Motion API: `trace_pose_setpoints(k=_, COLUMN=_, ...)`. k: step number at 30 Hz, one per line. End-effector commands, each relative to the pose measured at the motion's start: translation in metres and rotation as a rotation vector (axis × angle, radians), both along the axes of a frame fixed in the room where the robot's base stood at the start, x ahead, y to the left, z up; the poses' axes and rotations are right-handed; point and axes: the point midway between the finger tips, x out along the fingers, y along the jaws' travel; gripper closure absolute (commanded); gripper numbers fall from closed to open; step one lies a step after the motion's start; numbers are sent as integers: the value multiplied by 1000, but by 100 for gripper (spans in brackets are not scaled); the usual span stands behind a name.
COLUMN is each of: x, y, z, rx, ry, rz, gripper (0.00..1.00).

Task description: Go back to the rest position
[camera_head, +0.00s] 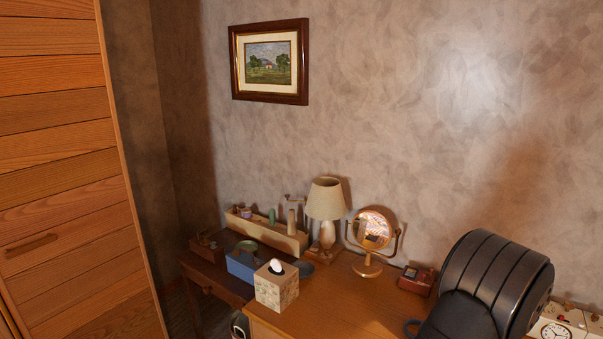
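My gripper is not in view, and no part of the arm can be made out for sure. The wooden desk (335,311) stands in the lower middle. On it are a tissue box (276,290) with a white tissue on top, a beige-shaded lamp (326,200), a round mirror on a stand (372,229) and a small reddish box (415,281).
A large black ribbed, rounded object (495,277), perhaps a chair back, fills the lower right. A white clock (555,333) sits beyond it. A blue box (247,266) and a long wooden tray (262,234) stand left. A slatted wooden cabinet (70,170) borders the left; a framed picture (269,61) hangs above.

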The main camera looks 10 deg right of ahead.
Motion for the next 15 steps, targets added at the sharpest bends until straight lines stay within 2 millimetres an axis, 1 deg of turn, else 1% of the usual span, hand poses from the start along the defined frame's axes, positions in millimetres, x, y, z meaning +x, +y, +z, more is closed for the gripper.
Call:
trace_pose_setpoints(k=3, x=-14, y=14, z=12, rx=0, ry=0, rz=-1, gripper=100)
trace_pose_setpoints(k=15, x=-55, y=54, z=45, rx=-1, ry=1, rz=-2, gripper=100)
